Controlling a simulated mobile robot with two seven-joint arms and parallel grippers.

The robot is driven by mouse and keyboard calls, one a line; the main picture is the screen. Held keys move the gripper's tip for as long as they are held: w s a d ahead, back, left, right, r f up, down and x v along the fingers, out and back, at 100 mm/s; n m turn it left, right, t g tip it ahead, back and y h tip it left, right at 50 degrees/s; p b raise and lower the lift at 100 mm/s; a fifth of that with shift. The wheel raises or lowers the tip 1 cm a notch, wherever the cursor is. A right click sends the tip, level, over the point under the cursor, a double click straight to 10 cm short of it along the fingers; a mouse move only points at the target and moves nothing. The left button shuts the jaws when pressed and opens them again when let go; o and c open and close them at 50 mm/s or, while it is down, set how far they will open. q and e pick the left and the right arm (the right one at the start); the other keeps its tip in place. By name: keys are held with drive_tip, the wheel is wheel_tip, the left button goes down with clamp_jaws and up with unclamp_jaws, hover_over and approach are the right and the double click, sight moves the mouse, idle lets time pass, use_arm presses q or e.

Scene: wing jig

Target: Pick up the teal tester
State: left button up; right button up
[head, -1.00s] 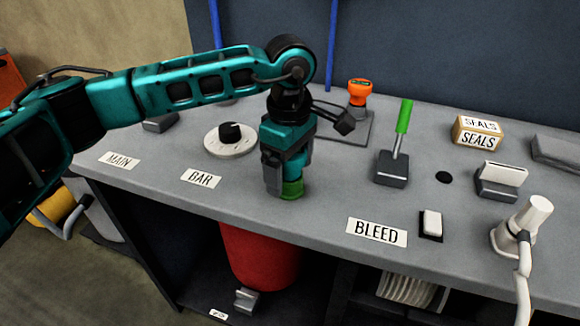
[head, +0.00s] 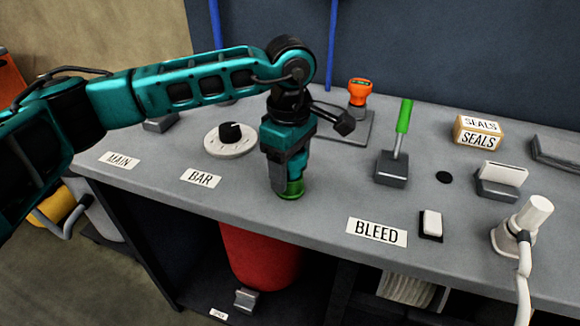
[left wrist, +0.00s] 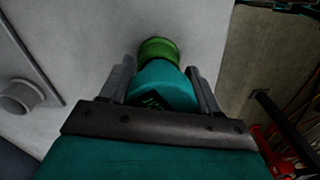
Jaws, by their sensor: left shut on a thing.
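The teal tester (left wrist: 162,84) has a teal body and a green end (head: 291,188). In the left wrist view it sits between the two fingers of my left gripper (left wrist: 160,88), which is shut on its teal body. In the head view my left gripper (head: 285,178) points down at the bench, and most of the tester is hidden behind it. The green end is low, close to the bench top; I cannot tell whether it touches. My right gripper is not in view.
The grey bench (head: 330,200) bears a round dial (head: 230,138), an orange-topped device (head: 360,92), a green-handled lever (head: 403,118), a SEALS box (head: 478,133), a white switch (head: 432,223) and a white nozzle with a hose (head: 520,225). Bench space right of the gripper is clear.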

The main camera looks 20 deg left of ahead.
use_arm(q)
drive_tip(key=shift+r, duration=0.1)
wheel_tip(320, 180, up, 23)
drive_tip(key=p, duration=0.3)
drive_tip(key=shift+p, duration=0.4)
idle(0.3)
